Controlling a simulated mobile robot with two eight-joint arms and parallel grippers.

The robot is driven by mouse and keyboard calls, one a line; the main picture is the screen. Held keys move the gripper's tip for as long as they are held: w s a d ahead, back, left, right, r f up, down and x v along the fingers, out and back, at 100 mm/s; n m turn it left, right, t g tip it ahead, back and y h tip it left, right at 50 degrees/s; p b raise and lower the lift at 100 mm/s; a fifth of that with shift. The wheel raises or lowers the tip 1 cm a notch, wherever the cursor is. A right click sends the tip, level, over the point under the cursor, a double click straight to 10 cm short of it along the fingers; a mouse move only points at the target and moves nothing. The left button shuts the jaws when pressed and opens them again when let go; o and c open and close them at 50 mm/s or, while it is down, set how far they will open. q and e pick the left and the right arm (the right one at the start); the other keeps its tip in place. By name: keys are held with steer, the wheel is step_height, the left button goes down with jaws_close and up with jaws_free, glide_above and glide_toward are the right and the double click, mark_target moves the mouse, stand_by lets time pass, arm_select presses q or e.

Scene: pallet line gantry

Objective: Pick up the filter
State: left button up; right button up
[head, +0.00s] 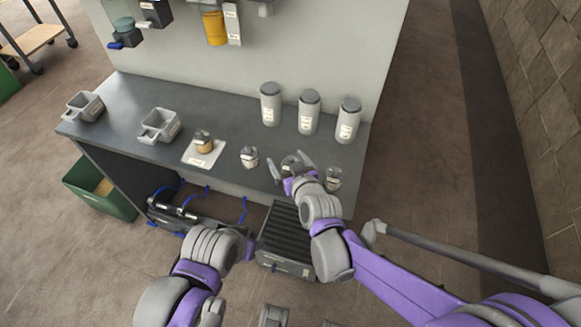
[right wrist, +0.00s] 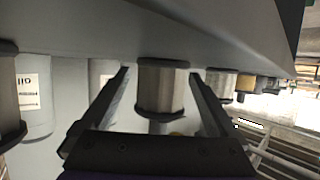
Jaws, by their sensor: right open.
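Several small grey filters with dark rims stand on the dark bench. One filter (head: 290,161) is partly hidden by my right gripper (head: 289,166) in the head view. In the right wrist view this filter (right wrist: 161,88), a ribbed cylinder, shows between the two spread fingers of the right gripper (right wrist: 158,75). The fingers are open on either side of it, with gaps visible. Other filters stand to its left (head: 249,157) and right (head: 333,179). My left arm shows low in the head view, but I cannot make out its gripper.
Three tall lidded canisters (head: 309,112) stand behind. A jar (head: 203,140) stands on a white card (head: 212,156). Two grey scoop-shaped holders (head: 160,125) (head: 85,106) are at the left. A grey panel (head: 330,40) rises behind the bench (head: 130,95). A green bin (head: 100,194) is on the floor.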

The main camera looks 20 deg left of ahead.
steer(key=shift+c, duration=0.3)
steer(key=c, duration=1.4)
steer(key=shift+r, duration=0.15)
